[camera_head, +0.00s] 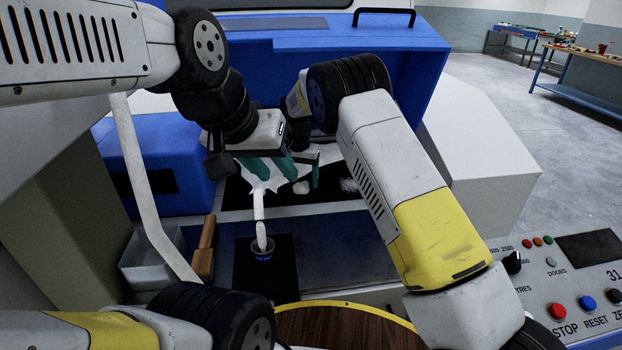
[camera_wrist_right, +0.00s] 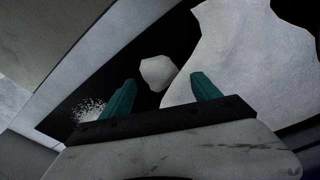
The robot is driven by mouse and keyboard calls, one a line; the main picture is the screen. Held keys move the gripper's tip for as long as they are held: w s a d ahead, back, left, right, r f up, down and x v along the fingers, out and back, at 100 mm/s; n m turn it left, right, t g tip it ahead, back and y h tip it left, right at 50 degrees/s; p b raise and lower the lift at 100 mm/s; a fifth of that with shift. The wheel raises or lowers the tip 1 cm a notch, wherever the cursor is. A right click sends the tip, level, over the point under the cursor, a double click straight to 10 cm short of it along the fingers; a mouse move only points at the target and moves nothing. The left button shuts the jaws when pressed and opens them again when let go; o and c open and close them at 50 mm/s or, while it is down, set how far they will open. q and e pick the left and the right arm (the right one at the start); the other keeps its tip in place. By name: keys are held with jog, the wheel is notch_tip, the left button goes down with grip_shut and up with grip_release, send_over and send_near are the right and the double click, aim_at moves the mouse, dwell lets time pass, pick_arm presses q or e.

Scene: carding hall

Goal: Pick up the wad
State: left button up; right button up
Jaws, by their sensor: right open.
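The wad (camera_head: 301,187) is a small white lump on a black surface in the machine's opening. In the right wrist view the wad (camera_wrist_right: 158,72) lies just ahead of the gap between the teal fingertips. My right gripper (camera_head: 302,175) is open and empty above it; both fingers also show in the right wrist view (camera_wrist_right: 162,88). One finger is on each side of the wad's line, and I see no contact. My left gripper (camera_head: 260,170) hangs over the white web left of the wad. Its fingers overlap other parts, so their opening is unclear.
A white web (camera_head: 262,184) lies left of the wad and narrows into a strand down to a can (camera_head: 262,250). Loose fluff (camera_head: 348,185) lies right of the wad. A wooden-handled tool (camera_head: 205,250) and a pale bin (camera_head: 150,262) stand left. A button panel (camera_head: 570,290) is at right.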

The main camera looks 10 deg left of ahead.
jog(key=shift+w+f, duration=0.1)
jog(key=shift+f, duration=0.45)
jog(key=c, duration=1.4)
jog(key=shift+r, duration=0.1)
